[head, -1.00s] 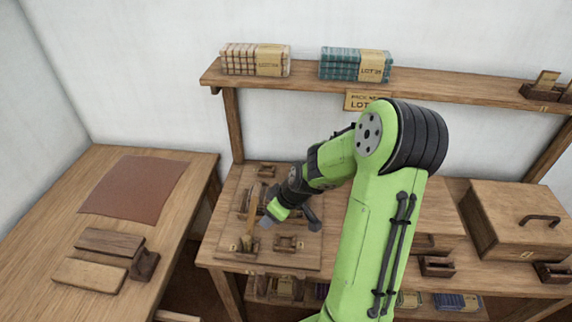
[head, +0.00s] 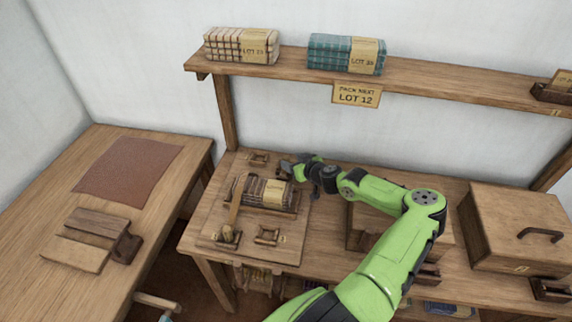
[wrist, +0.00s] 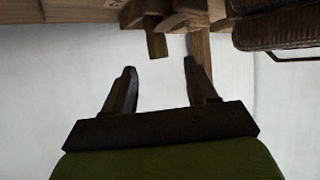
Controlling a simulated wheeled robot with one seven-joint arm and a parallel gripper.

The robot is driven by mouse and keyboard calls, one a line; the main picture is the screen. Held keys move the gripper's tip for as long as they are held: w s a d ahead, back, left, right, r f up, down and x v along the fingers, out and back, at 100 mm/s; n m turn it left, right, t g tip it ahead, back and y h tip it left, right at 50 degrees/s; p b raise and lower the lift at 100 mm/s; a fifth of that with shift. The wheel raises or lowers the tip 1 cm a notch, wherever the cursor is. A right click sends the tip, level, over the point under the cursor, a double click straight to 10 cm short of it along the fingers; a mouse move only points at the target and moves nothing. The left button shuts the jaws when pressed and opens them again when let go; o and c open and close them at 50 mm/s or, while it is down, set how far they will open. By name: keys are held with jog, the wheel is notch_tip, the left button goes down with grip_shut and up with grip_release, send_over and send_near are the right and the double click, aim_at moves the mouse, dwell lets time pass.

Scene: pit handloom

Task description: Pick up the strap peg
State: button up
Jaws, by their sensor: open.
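The packing board (head: 207,222) holds a cloth bundle (head: 262,192) with a pale label, low wooden holders (head: 267,236) and a tan stick-like piece (head: 236,208) leaning beside the bundle. Which small wooden part is the strap peg I cannot tell for certain. My gripper (head: 284,168) is low at the back of the board, behind the bundle and right of the rear holder (head: 258,158). In the wrist view my gripper (wrist: 160,68) is open with nothing between its fingers. A short wooden piece (wrist: 157,46) shows just beyond the fingertips, apart from them.
A lidded wooden box (head: 515,220) stands at the right. A shelf (head: 300,70) above holds a checked bundle (head: 240,46) and a teal bundle (head: 346,54), with a LOT 12 sign (head: 356,94) below. The left table holds a brown mat (head: 128,170) and wooden blocks (head: 82,240).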

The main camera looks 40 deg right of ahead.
aim_at(287, 158)
jog(key=x, duration=0.6)
jog(key=c, duration=1)
